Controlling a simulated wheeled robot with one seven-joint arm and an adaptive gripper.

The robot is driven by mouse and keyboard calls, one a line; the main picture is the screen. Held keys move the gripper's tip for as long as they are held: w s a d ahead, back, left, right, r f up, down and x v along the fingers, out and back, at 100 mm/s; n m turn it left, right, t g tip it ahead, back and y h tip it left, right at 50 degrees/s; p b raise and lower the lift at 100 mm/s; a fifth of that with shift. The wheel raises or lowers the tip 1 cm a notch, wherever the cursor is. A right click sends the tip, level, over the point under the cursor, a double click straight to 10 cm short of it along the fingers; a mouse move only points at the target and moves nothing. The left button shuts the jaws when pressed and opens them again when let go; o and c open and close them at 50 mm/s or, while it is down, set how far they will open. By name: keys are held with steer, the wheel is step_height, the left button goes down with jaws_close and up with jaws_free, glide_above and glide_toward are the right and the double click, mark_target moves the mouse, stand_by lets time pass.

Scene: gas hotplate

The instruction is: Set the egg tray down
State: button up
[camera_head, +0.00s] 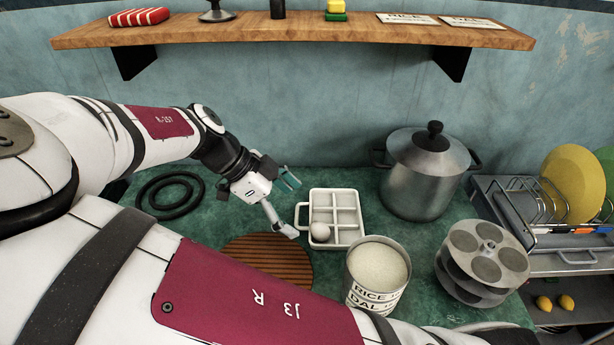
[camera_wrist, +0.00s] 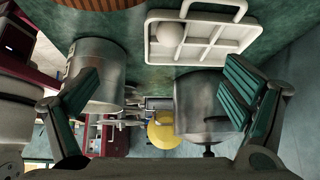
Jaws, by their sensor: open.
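The white egg tray (camera_head: 348,238) rests on the green counter, left of the steel pot. It has several square compartments and a loop handle on its left side. One egg (camera_head: 320,232) sits in the front left compartment; the other compartments look empty. My gripper (camera_head: 290,206) is open and empty just left of the tray, near its handle. In the wrist view the tray (camera_wrist: 203,43) shows at the top, with the egg (camera_wrist: 171,32) in it. There my gripper's teal-padded fingers (camera_wrist: 160,105) are spread wide, with nothing between them.
A rice and dal tin (camera_head: 376,275) stands in front of the tray. The lidded pot (camera_head: 425,185) is behind right, a steel stand (camera_head: 482,262) further right. A round slatted mat (camera_head: 265,262) lies to the left, a black coil (camera_head: 170,195) beyond it. A shelf (camera_head: 300,33) hangs above.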

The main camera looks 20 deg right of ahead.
mark_target(315, 226)
steer(key=shift+m+t+h, duration=0.3)
steer(key=shift+t+h, duration=0.1)
steer(key=shift+h, duration=0.1)
steer(key=x, duration=0.4)
steer(key=b+x, duration=0.1)
steer(key=x, duration=0.3)
steer(key=w+a+f+x, duration=0.1)
steer(key=x, duration=0.3)
steer(key=shift+d+f, duration=0.25)
steer(key=shift+c, duration=0.6)
steer(key=c, duration=1.6)
steer(key=shift+c, duration=0.2)
